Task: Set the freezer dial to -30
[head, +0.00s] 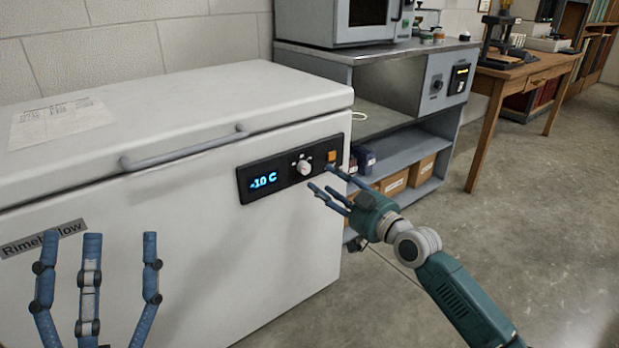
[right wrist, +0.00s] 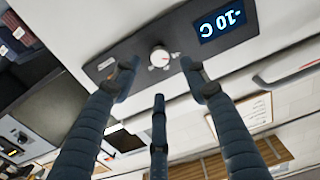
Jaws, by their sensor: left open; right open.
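The white chest freezer (head: 200,235) has a black control panel (head: 290,170) on its front with a blue display (head: 263,181) reading -10 C. The white dial (head: 304,167) sits right of the display, with an orange square (head: 331,156) further right. My right gripper (head: 322,179) is open in front of the panel, just right of and below the dial. In the right wrist view the dial (right wrist: 160,57) lies beyond the spread, empty fingers, with a gap that I cannot judge. My left gripper (head: 97,240) is open and empty before the freezer's left front.
A handle bar (head: 185,151) sticks out from the freezer lid, and a paper sheet (head: 62,123) lies on top. A grey bench (head: 400,100) with a microwave (head: 345,20) and cardboard boxes (head: 422,171) stands right of the freezer. The floor (head: 520,230) at the right is clear.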

